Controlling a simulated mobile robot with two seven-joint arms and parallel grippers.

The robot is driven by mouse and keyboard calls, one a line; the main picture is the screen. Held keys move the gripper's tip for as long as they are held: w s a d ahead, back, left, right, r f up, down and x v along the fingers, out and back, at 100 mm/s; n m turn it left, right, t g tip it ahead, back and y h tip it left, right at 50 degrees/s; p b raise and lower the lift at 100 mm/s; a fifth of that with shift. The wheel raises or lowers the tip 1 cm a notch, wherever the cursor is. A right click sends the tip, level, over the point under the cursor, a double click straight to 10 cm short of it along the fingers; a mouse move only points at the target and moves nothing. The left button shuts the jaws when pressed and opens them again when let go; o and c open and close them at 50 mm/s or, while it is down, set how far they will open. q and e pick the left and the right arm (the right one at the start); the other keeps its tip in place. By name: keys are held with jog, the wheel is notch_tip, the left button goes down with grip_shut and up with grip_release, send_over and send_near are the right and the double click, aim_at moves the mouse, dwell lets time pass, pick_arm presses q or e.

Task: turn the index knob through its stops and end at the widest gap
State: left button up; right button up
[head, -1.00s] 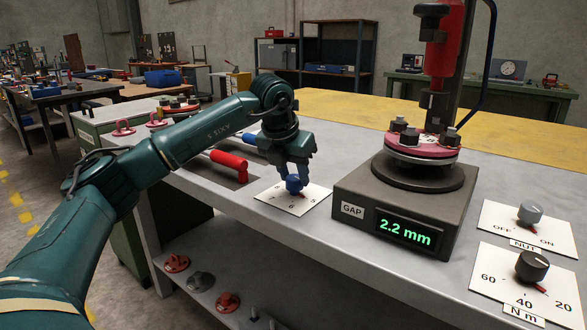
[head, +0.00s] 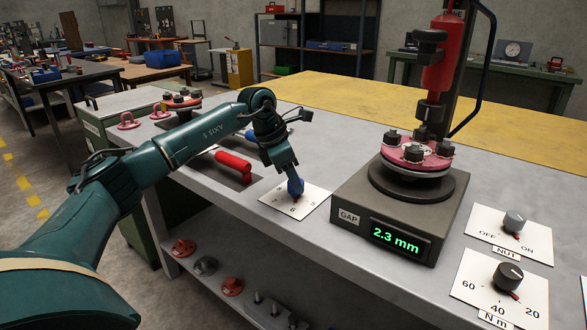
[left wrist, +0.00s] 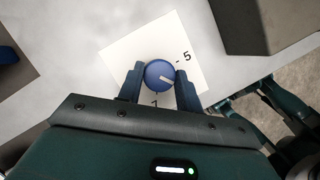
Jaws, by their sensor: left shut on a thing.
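The blue index knob (head: 295,187) stands on a white numbered plate (head: 283,203) on the bench. My left gripper (head: 292,180) comes down over it, shut on its sides. The gap display (head: 396,240) reads 2.3 mm. Above it, the pink-and-grey flanged spool (head: 415,155) with dark bolts sits on a round dark base.
The NUT switch (head: 514,222) and N m dial (head: 508,276) are at the right. A red tool (head: 437,65) hangs over the spool. Bare grey bench lies in front of the plate.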

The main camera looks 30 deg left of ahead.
pick_arm(q)
jog(key=shift+r+m, duration=0.1)
jog(key=shift+m, duration=0.2)
jog(key=shift+m+p, duration=0.3)
jog(key=shift+p, duration=0.05)
pick_arm(e)
jog(key=shift+w+a+f, duration=0.2)
jog(key=shift+w+a, duration=0.2)
jog(key=shift+a, duration=0.05)
pick_arm(q)
jog(key=o, duration=1)
pick_arm(e)
jog(key=shift+r, duration=0.1)
pick_arm(q)
jog(key=p+v, duration=0.1)
jog(key=v, duration=1.2)
jog(key=shift+w, duration=0.3)
pick_arm(e)
jog(key=shift+w+a+f+g, duration=0.1)
jog(key=shift+a+f+g, duration=0.1)
jog(key=shift+g, duration=0.2)
pick_arm(q)
jog(key=shift+a, duration=0.15)
pick_arm(e)
jog(key=shift+r, duration=0.1)
